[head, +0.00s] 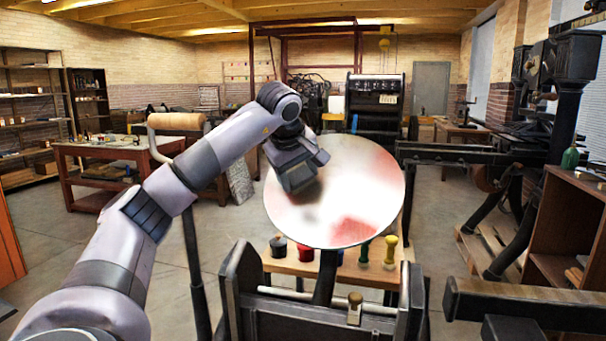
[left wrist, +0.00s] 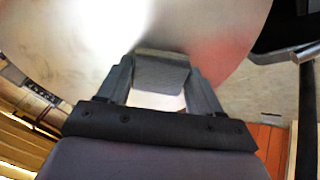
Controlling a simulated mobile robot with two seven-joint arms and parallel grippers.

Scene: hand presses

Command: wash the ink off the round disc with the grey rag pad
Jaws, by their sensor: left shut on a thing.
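The round disc (head: 365,185) stands tilted on the press in the middle of the head view. It is mostly pale, with a strong red ink patch at its lower right and fainter pink at its right and lower left edges. My left gripper (head: 303,178) is at the disc's left part. In the left wrist view its two fingers are shut on the grey rag pad (left wrist: 160,72), which lies against or very close to the disc (left wrist: 60,40). Red ink shows right of the pad there. My right gripper is not in view.
Below the disc, a wooden board (head: 300,265) carries a dark pot (head: 278,246) and several coloured knobbed items, one yellow (head: 391,252). The press's dark frame stands in front. A wooden-handled lever (head: 176,121) rises behind my left arm.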

